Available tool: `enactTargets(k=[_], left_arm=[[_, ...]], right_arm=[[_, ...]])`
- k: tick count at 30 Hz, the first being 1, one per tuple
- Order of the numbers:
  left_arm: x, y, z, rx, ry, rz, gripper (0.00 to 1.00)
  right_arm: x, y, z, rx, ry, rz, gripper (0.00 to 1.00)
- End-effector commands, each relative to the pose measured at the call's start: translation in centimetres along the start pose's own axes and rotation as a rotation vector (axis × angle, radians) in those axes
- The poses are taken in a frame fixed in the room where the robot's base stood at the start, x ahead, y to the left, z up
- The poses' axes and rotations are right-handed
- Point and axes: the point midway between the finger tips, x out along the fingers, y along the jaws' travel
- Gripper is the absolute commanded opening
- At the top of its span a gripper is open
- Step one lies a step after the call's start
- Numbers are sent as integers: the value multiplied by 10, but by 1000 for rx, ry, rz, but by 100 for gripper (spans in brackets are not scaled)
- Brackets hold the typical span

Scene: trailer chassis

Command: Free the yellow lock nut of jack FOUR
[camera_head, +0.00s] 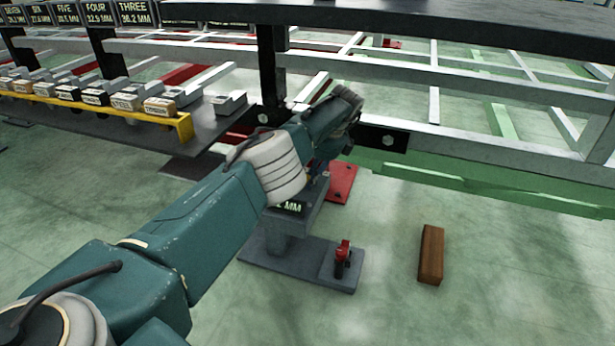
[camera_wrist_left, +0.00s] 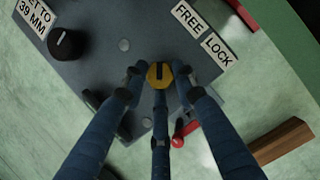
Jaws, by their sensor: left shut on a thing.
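The yellow lock nut (camera_wrist_left: 160,74) sits on the grey top plate (camera_wrist_left: 95,72) of a jack in the left wrist view. It has a dark slot across its face. The fingers of my left gripper (camera_wrist_left: 161,84) are around the nut and shut on it. FREE (camera_wrist_left: 187,17) and LOCK (camera_wrist_left: 218,49) labels lie beyond the nut, to the right. In the head view my left wrist hides the nut and most of the jack (camera_head: 293,222). Part of its display, ending in MM, shows below my wrist. The jack's number is hidden. My right gripper is not in view.
A black knob (camera_wrist_left: 66,43) stands beside a SET TO 39 MM label. A small red-topped part (camera_head: 342,256) stands on the jack's base plate. A brown block (camera_head: 431,254) lies on the floor to the right. The chassis rails (camera_head: 450,140) run close behind my wrist.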

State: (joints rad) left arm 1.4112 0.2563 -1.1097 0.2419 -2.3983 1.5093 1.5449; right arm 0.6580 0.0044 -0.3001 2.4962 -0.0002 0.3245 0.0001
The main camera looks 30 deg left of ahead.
Motion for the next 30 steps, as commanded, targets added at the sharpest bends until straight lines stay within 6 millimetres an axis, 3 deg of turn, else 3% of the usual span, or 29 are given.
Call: enactTargets(k=[1, 4, 5, 7, 22, 26, 30], left_arm=[[-2, -3, 11, -8, -19, -14, 2], [-2, -3, 11, -8, -19, -14, 2], [-2, -3, 11, -8, -19, -14, 30], [-2, -3, 11, -8, -19, -14, 44], [-5, -2, 5, -2, -10, -9, 45], [-20, -3, 6, -1, -11, -11, 45], [-49, -3, 6, -2, -12, -13, 45]], right_arm=[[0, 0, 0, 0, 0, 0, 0], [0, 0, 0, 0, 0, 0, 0], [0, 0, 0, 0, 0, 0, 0], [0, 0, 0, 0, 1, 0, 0], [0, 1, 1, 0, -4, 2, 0], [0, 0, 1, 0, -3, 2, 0], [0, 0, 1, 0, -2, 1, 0]])
